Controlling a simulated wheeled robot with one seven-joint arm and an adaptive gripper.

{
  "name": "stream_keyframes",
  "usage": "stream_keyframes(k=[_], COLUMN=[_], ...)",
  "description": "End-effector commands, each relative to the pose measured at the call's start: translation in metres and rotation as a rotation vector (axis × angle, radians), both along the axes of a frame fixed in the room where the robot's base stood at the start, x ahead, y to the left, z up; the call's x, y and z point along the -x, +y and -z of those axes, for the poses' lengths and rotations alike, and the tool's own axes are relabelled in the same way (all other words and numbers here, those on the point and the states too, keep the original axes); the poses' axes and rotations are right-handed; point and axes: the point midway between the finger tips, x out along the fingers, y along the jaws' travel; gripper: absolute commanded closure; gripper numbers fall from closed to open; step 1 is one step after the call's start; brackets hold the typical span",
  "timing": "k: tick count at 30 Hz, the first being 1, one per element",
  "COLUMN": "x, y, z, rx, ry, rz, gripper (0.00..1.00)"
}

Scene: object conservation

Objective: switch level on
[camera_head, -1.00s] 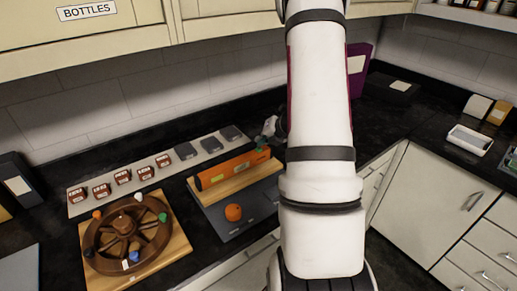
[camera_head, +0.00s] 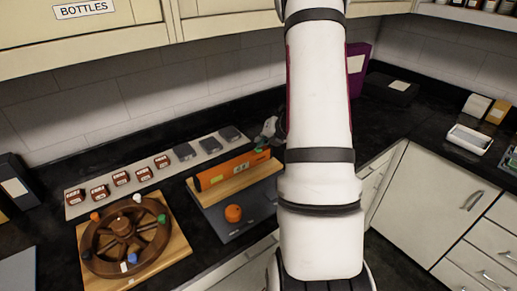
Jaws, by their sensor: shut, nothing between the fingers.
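An orange level (camera_head: 228,172) lies on a wooden block (camera_head: 222,187) on a dark grey base plate (camera_head: 262,209) on the counter. A small green part (camera_head: 262,151) is at the level's right end. An orange round knob (camera_head: 233,213) sits on the front of the plate. My gripper (camera_head: 268,131) shows only as a small grey shape just left of my white arm, close behind the level's right end. It looks shut and empty. My arm hides the rest of it, and I cannot tell whether it touches the green part.
A brown wheel (camera_head: 143,240) with coloured pegs stands on a wooden board (camera_head: 178,246) at left. A light strip (camera_head: 203,158) behind carries small red-brown blocks and dark squares. A purple box (camera_head: 358,62) and a black box (camera_head: 392,90) stand at the back right. Cabinets hang above.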

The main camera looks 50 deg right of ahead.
Motion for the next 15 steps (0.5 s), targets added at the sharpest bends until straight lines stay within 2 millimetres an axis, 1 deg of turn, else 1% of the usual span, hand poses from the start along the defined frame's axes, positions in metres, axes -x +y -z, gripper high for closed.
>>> stream_keyframes(k=[10,15], x=[0.000,0.001], y=[0.000,0.000], z=[-0.004,-0.018], rx=[0.001,0.002], ry=[0.000,-0.001], rz=[-0.001,-0.003], gripper=[1.00,1.00])
